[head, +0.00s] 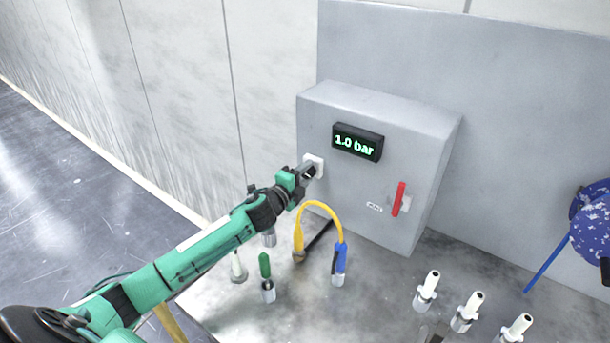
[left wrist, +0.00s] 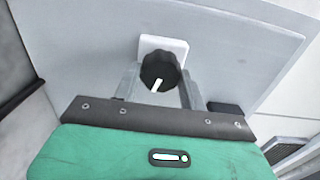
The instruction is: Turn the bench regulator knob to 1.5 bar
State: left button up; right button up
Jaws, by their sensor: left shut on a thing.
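The regulator knob (left wrist: 160,72) is black and ribbed with a white pointer line, on a white square plate (left wrist: 174,46) on the grey box. My left gripper (left wrist: 160,88) has its fingers on both sides of the knob and is shut on it. In the head view my left gripper (head: 308,172) reaches the box front at the white plate (head: 317,161) and hides most of the knob. The display (head: 357,142) on the grey box (head: 385,110) reads 1.0 bar in green. My right gripper is not in view.
A red lever (head: 398,199) sits on the box front, right of the display. Below stand a yellow hose (head: 320,207) with a blue end, a green-topped fitting (head: 265,270) and several white-topped fittings (head: 467,311). A blue speckled object (head: 590,220) is at the right edge.

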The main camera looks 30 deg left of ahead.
pick_arm(q)
jog(key=m, duration=0.4)
jog(key=shift+f, duration=0.15)
jog(key=shift+f+m, duration=0.1)
jog(key=shift+m, duration=1.7)
jog(key=o, duration=1)
jog(key=shift+s+a+b, duration=0.35)
jog(key=shift+s+b, duration=0.3)
jog(key=shift+s, duration=1.65)
jog(key=shift+s+a+b, duration=0.3)
jog(key=shift+s+b, duration=0.4)
jog(key=shift+s, duration=1.55)
jog(key=shift+s+a+b, duration=0.35)
jog(key=shift+s+b, duration=0.3)
jog(key=shift+s, duration=1.65)
